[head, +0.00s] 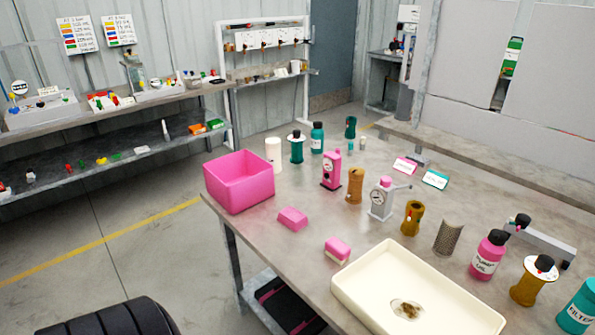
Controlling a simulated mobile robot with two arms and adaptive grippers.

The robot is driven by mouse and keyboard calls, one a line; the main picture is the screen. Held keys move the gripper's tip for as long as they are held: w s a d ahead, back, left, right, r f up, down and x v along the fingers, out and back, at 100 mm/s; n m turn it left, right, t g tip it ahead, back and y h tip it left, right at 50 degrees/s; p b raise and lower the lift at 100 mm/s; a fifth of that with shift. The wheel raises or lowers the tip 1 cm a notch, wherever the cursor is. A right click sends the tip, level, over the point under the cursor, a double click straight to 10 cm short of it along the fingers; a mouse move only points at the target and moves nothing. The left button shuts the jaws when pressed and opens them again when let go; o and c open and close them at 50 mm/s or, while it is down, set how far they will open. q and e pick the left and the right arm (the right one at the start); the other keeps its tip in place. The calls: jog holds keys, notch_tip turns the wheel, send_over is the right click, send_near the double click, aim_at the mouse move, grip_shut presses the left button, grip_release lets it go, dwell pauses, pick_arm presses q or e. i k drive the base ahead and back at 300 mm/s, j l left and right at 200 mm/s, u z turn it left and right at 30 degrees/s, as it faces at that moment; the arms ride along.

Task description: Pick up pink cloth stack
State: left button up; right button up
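A low, all-pink block with rounded edges (292,218) lies on the metal table near its left front edge, and looks like the pink cloth stack. Its layers are too small to make out. A second small block, pink on top and cream below (337,250), lies to its right and nearer, apart from it. Nothing covers either one. Neither of my grippers shows in the head view.
A pink open bin (240,182) stands behind and left of the pink block. A cream tray (345,284) with a brown stain lies at the front. Pump parts and bottles, including a pink bottle (489,255), crowd the table's middle and right. Shelves (130,156) line the wall.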

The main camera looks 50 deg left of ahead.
aim_at(294, 218)
jog(key=u, duration=1.5)
